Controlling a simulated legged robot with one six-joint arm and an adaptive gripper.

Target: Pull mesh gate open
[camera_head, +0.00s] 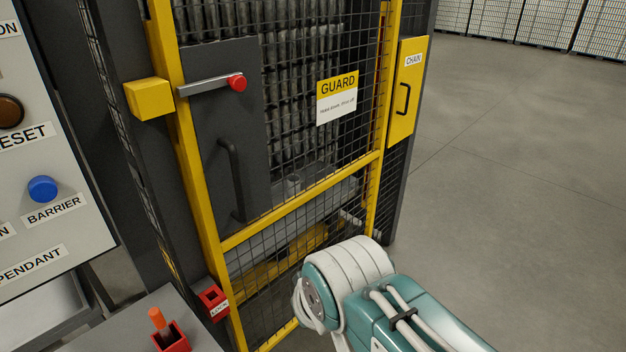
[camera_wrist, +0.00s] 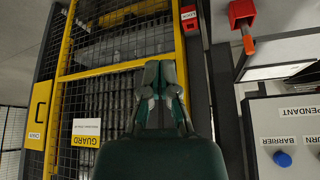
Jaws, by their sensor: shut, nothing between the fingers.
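The mesh gate has a yellow frame (camera_head: 300,199) and dark mesh; it stands upright and looks closed in the head view. A dark plate on its left side carries a vertical black handle (camera_head: 237,180). A grey latch bar (camera_head: 207,86) with a red knob (camera_head: 237,83) runs from a yellow block (camera_head: 148,98) across the plate. In the wrist view the gate frame (camera_wrist: 65,42) appears upside down. My gripper (camera_wrist: 161,68) is shut and empty in front of the gate there; contact cannot be told. The head view shows my arm but not its fingertips.
A red LOCK box (camera_head: 213,302) sits low beside the gate's left post. An orange-topped piece (camera_head: 157,319) stands in a red holder nearby. A control panel (camera_head: 45,150) with buttons borders the left. A yellow CHAIN panel (camera_head: 407,93) is right of the gate, with open floor beyond.

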